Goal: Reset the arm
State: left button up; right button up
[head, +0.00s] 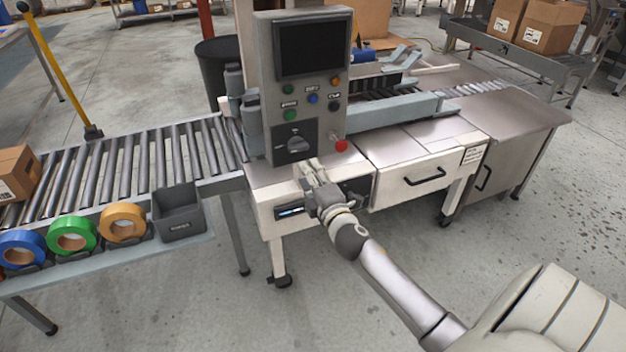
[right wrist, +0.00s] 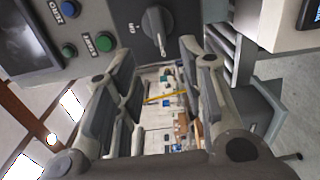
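My right arm reaches in from the lower right of the head view. Its gripper (head: 308,170) is just below the rotary knob (head: 294,144) at the bottom of the upright control panel (head: 262,90). In the right wrist view the gripper's two fingers (right wrist: 158,85) stand apart with nothing between them. The dark knob (right wrist: 157,25) shows past the fingertips, apart from them. My left gripper is in neither view.
A red button (head: 341,146) sits beside the knob. A roller conveyor (head: 150,155) runs left, with blue, green and orange tape rolls (head: 122,222) and a dark bin (head: 180,214) along its front. Open floor lies in front.

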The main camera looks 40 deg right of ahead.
jog(key=shift+v, duration=0.8)
jog(key=s+a+f+m+g+y, duration=0.1)
jog(key=s+f+m+g, duration=0.2)
jog(key=f, duration=0.9)
jog(key=s+a+f+m+g, duration=0.1)
jog(key=s+a+f+g, duration=0.1)
jog(key=s+f, duration=0.65)
jog(key=s+a+f+m+g+y, duration=0.1)
jog(key=f+m+g, duration=0.15)
jog(key=f, duration=1.15)
jog(key=s+a+f+m+g, duration=0.2)
jog(key=s+f, duration=0.5)
jog(key=s, duration=0.5)
jog(key=s+a+f+m+g+y, duration=0.1)
jog(key=s+a+f+m+g, duration=0.1)
jog(key=s+a+f+g, duration=0.2)
jog(key=s+a+f+m+g+y, duration=0.1)
jog(key=s+a+f, duration=0.4)
jog(key=s, duration=1.6)
notch_tip(320, 180, down, 6)
jog(key=shift+r+m+g, duration=0.15)
jog(key=shift+m+g, duration=0.6)
jog(key=shift+g, duration=0.3)
